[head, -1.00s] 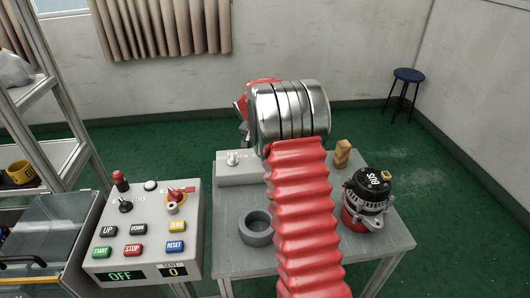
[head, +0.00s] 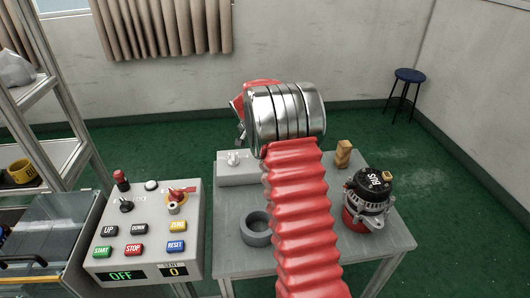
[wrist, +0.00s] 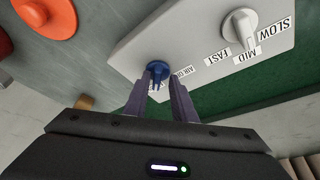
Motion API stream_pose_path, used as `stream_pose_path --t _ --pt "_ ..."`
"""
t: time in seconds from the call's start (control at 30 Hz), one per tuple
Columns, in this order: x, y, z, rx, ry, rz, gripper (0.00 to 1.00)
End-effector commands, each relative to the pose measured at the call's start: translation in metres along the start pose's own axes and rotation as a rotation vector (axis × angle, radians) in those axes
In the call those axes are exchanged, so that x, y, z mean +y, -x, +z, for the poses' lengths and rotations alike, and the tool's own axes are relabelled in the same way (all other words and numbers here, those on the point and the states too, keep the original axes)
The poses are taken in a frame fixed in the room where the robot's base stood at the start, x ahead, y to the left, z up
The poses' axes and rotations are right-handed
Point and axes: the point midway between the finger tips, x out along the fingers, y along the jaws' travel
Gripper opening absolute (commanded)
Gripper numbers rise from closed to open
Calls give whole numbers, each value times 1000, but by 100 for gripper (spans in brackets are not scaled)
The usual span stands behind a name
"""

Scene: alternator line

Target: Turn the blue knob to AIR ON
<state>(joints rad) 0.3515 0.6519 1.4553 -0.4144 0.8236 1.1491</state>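The blue knob (wrist: 157,70) sits on a pale grey box (wrist: 150,35) in the wrist view. Its narrow pointer part faces down the picture, toward my gripper. Small labels lie beside and below it; the right one seems to begin with AIR, and the lower one is partly hidden by a finger. My gripper (wrist: 158,84) is open, its two fingers apart, with the tips close to the knob on its left and right. I cannot tell whether they touch it. In the head view, my arm hides the knob and gripper; part of the box (head: 235,178) shows.
A white speed knob (wrist: 239,28) with SLOW, MID and FAST labels is on the same box. On the table (head: 240,215) are a grey ring (head: 257,230), an alternator (head: 370,200) and a tan block (head: 343,154). A button panel (head: 145,220) stands left.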

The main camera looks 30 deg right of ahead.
Motion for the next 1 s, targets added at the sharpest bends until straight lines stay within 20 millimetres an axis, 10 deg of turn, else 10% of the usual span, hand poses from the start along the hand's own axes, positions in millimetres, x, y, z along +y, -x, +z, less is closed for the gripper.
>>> stream_pose_path --t 0.47,1.0 --pt "2 8 -2 2 -1 2 29" --pt "0 93 -2 3 0 0 29"
